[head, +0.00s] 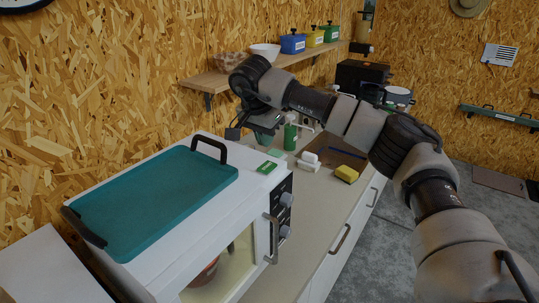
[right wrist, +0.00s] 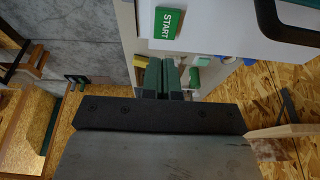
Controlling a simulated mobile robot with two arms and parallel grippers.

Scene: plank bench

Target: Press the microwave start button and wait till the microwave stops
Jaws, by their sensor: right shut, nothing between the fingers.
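The white microwave (head: 190,262) stands on the counter at the lower left of the head view. Its door looks shut, with a silver handle and a pale window showing a reddish bowl (head: 205,272) inside. The green start button (head: 267,167) is on its top at the front right corner; in the right wrist view it reads START (right wrist: 168,23). My right gripper (head: 264,139) is behind and above the button in the head view, apart from it. Its dark green fingers (right wrist: 162,78) are shut and empty, below the button in the right wrist picture. My left gripper is not in view.
A teal tray (head: 150,205) with black handles lies on the microwave. Behind are a green bottle (head: 290,135), a white item (head: 309,160) and a yellow sponge (head: 347,173) on the counter. A wall shelf (head: 205,82) with a bowl and coloured bins is near my right arm.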

